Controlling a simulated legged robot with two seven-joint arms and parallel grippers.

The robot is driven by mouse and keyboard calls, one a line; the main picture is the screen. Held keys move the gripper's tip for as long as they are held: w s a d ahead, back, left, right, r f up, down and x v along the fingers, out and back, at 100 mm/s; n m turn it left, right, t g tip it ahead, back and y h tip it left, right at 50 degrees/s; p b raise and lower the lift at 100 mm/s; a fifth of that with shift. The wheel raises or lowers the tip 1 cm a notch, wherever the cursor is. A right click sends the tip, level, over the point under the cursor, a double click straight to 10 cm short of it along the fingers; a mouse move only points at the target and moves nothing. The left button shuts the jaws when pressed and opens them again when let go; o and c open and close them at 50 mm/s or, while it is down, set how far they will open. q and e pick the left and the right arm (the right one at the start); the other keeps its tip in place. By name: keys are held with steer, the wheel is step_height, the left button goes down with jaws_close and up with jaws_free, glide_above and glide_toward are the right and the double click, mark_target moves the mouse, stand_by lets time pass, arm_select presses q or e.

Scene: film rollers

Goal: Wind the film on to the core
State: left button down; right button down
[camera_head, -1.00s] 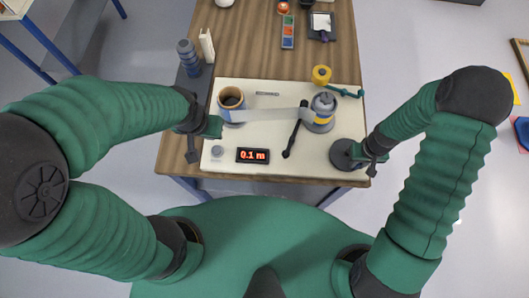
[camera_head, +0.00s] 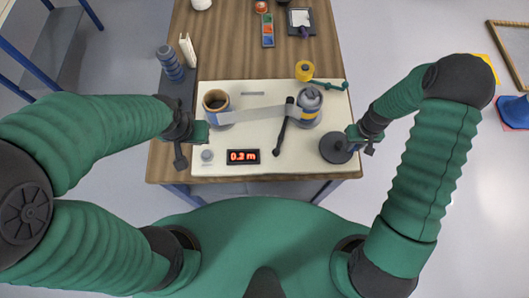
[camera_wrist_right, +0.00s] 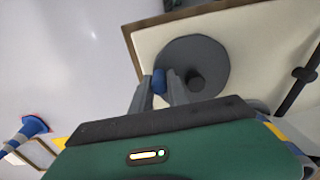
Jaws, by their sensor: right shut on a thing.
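The core (camera_head: 214,98) is an open, tan-rimmed cylinder at the left of a cream board. A pale film strip (camera_head: 257,114) stretches from it to a grey roller (camera_head: 309,97) with a yellow band. A dark round disc (camera_head: 334,149) lies at the board's right front. My right gripper (camera_head: 353,139) is at the disc's right edge; in the right wrist view its fingers (camera_wrist_right: 160,88) are shut on a blue knob (camera_wrist_right: 159,79) at the disc's edge. My left gripper (camera_head: 201,133) is beside the core's lower left; its fingers are unclear. A display (camera_head: 243,156) reads 0.3 m.
A black lever (camera_head: 283,126) crosses near the film strip. A small grey knob (camera_head: 207,155) sits left of the display. A ribbed blue-grey stack (camera_head: 169,64) stands at the back left.

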steer(key=shift+f, duration=0.1)
steer(key=shift+w, duration=1.15)
